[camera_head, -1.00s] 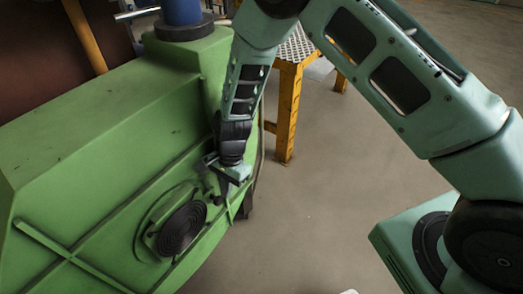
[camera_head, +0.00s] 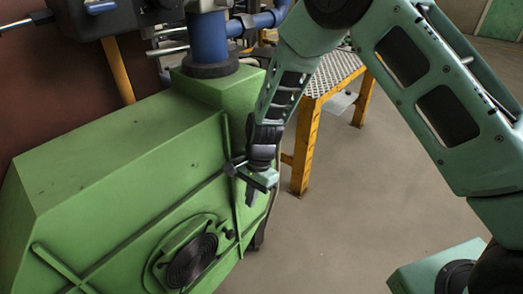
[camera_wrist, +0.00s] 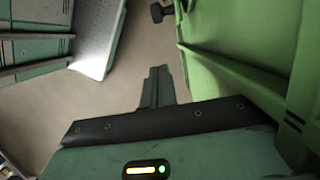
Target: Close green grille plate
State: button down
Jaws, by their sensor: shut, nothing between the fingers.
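The green grille plate with a round black grille (camera_head: 192,259) is low on the side of the green housing (camera_head: 130,160) in the head view. It appears to lie against the housing, but I cannot tell whether it is flush. A small dark knob (camera_head: 230,234) is at its right edge. My gripper (camera_head: 250,198) is shut and empty, above and right of the grille, beside the housing's right edge. In the wrist view my shut fingers (camera_wrist: 156,86) point over bare floor, with the green housing (camera_wrist: 235,75) to the right. The grille is not recognisable there.
A yellow-framed stand (camera_head: 305,145) with a metal tread top is behind my gripper. Blue pipework (camera_head: 207,38) rises from the housing. A dark knob (camera_wrist: 160,12) sticks out near the housing in the wrist view. The floor (camera_head: 350,225) to the right is clear.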

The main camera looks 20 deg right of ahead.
jog(key=v, duration=1.4)
jog(key=s+a+r+n, duration=0.1)
jog(key=s+r+n, duration=0.35)
jog(key=s, duration=0.35)
jog(key=s+a+r+n, duration=0.1)
jog(key=s+r+n, duration=0.3)
jog(key=s+n, duration=0.25)
jog(key=s+d+n+t+h, duration=0.1)
jog(key=s+d+n, duration=0.2)
jog(key=s+n, duration=0.4)
jog(key=s, duration=0.5)
jog(key=shift+d+r+t+h, duration=0.2)
jog(key=shift+r+t+h, duration=0.2)
